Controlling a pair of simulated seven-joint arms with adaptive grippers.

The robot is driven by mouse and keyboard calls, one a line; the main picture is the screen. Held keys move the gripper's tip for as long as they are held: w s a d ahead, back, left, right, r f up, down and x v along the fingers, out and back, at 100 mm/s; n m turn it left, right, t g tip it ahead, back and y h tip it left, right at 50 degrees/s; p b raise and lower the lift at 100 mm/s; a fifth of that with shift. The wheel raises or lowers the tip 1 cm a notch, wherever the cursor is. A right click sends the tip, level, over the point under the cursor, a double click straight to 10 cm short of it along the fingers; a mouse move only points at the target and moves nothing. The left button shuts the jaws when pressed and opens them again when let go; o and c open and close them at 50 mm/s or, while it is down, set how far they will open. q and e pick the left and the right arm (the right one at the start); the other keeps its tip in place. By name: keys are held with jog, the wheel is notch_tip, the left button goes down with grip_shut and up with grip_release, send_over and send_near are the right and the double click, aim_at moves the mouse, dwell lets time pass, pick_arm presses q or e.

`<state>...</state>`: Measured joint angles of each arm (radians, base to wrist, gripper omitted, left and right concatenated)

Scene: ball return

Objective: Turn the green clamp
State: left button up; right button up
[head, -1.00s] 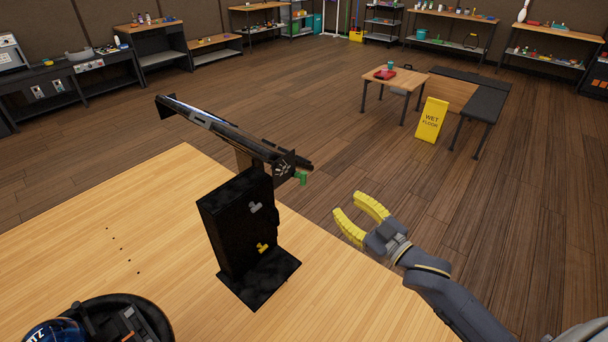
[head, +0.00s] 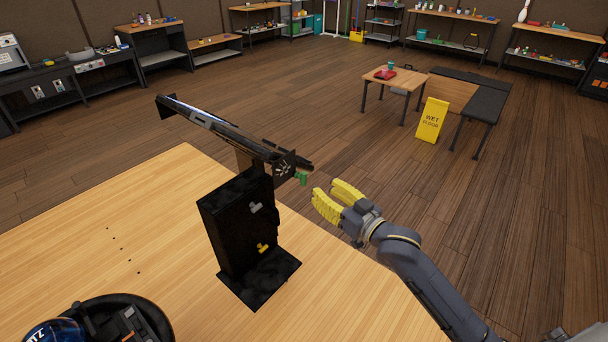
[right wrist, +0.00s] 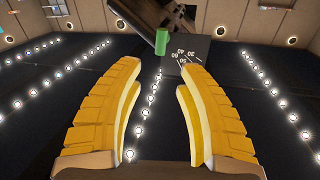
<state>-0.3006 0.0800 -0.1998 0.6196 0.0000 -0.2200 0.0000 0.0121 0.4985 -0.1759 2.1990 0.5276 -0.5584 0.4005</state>
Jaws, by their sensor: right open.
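In the right wrist view the green clamp (right wrist: 162,41) appears ahead, above the gap between my fingers. My right gripper (head: 324,195) has yellow fingers and is open and empty. It is a little to the right of the clamp and below it in the head view, apart from it. My left gripper is not in view.
The rail stands on a black upright box (head: 238,225) with grey and yellow knobs, on the wooden table (head: 150,235). A round black object (head: 125,318) sits at the table's front left. The space around the clamp's right side is clear.

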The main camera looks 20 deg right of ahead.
aim_at(306, 176)
jog(key=x, duration=0.9)
jog(key=shift+w+a, duration=0.1)
jog(key=shift+w, duration=0.15)
grip_shut()
